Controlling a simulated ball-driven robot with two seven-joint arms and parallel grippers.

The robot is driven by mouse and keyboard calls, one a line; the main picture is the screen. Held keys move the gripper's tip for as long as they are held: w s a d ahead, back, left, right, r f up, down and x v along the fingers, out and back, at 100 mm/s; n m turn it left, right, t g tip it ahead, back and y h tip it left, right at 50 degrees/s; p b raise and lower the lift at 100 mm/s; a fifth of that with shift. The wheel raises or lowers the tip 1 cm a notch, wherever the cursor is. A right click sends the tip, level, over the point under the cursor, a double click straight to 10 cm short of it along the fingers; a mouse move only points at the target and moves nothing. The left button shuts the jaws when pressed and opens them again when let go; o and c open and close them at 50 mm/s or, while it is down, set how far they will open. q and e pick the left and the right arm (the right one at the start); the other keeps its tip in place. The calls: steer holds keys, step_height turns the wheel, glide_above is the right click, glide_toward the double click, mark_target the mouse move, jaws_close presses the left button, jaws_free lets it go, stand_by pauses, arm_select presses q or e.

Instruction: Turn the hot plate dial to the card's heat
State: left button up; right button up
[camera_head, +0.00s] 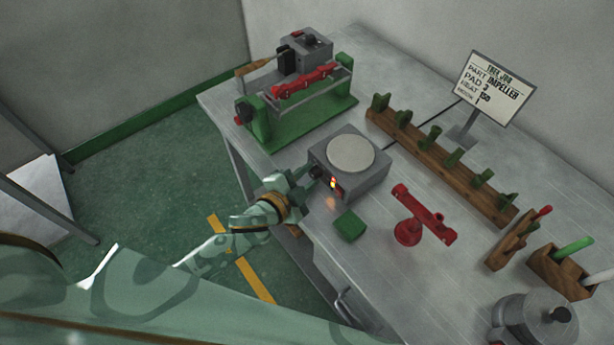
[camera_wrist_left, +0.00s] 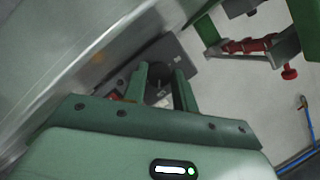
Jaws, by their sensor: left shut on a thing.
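The hot plate (camera_head: 347,165), a grey box with a pale round top, stands near the table's front edge. Its dark dial (camera_head: 317,172) is on the front face, beside a small lit orange display. My left gripper (camera_head: 308,179) is at that face, shut on the dial; in the left wrist view its green fingers (camera_wrist_left: 159,88) stand on either side of the dark dial (camera_wrist_left: 160,74). The dial's setting cannot be read. The job card (camera_head: 493,86) stands at the back; its small print names an impeller, and the heat line seems to read 150. My right gripper is not in view.
A green block (camera_head: 350,226) and a red clamp-like stand (camera_head: 422,214) sit right of the hot plate. A green fixture (camera_head: 300,118) with red parts is behind left. A wooden rack (camera_head: 440,165) runs along the back. A grey pot (camera_head: 533,318) is front right.

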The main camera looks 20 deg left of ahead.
arm_select(q)
steer(key=o, duration=1)
steer(key=p+v, duration=0.1)
steer(key=v, duration=1.5)
steer(key=shift+s+p, duration=0.15)
steer(key=shift+p, duration=0.15)
